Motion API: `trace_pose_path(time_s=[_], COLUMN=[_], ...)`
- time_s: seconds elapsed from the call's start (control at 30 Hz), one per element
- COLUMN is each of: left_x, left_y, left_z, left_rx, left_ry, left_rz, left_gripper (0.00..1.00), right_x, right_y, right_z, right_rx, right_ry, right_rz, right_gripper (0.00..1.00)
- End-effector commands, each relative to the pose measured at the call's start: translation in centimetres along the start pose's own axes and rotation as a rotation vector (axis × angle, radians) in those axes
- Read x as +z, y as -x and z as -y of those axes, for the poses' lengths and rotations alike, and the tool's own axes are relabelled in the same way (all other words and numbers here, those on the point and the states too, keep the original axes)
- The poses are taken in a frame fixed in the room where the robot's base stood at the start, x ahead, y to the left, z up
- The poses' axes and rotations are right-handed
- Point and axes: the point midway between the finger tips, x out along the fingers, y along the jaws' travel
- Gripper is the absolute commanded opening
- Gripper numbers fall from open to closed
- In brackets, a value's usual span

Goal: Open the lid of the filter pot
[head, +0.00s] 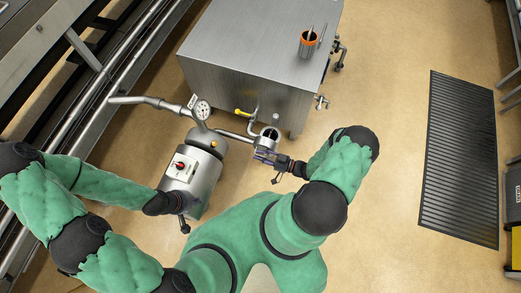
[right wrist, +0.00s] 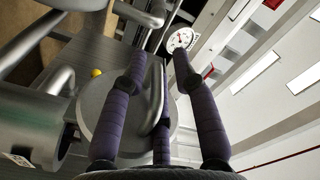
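The filter pot (head: 269,133) is a small steel cylinder at the near edge of the steel cabinet, with a round rim facing up. In the right wrist view a round grey metal disc, apparently its lid (right wrist: 98,112), fills the middle, with a thin upright bar (right wrist: 152,88) across it. My right gripper (head: 266,157) is at the near side of the pot. Its purple fingers (right wrist: 158,75) lie over the disc and either side of the bar; whether they grip it is unclear. My left gripper (head: 184,212) is beside the lower end of the steel tank, apart from the pot.
The steel tank (head: 195,168) with a gauge (head: 202,110) stands left of the pot; pipes and a yellow handle (head: 243,113) run close by. The steel cabinet (head: 255,55) carries an orange-rimmed cup (head: 308,44). Floor is free to the right, before a dark mat (head: 458,155).

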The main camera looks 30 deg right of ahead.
Motion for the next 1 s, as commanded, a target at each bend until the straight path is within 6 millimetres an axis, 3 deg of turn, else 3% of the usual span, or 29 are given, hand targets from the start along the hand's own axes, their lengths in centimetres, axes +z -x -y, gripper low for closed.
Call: trace_pose_path(time_s=[0.17, 0.5, 0.7, 1.0], left_x=[0.0, 0.0, 0.0, 0.0], left_y=[0.0, 0.0, 0.0, 0.0], left_z=[0.0, 0.0, 0.0, 0.0], left_rx=[0.000, 0.000, 0.000, 0.000], left_ry=[0.000, 0.000, 0.000, 0.000], left_rz=[0.000, 0.000, 0.000, 0.000], left_gripper=[0.00, 0.00, 0.00, 0.00], right_x=[-0.2, -0.1, 0.0, 0.1], right_y=[1.2, 7.9, 10.8, 12.1], right_z=[-0.2, -0.2, -0.1, 0.1], right_rx=[0.002, 0.005, 0.003, 0.000], right_ry=[0.006, 0.002, 0.001, -0.002], right_rz=[0.001, -0.001, -0.002, -0.001], right_gripper=[0.34, 0.34, 0.34, 0.34])
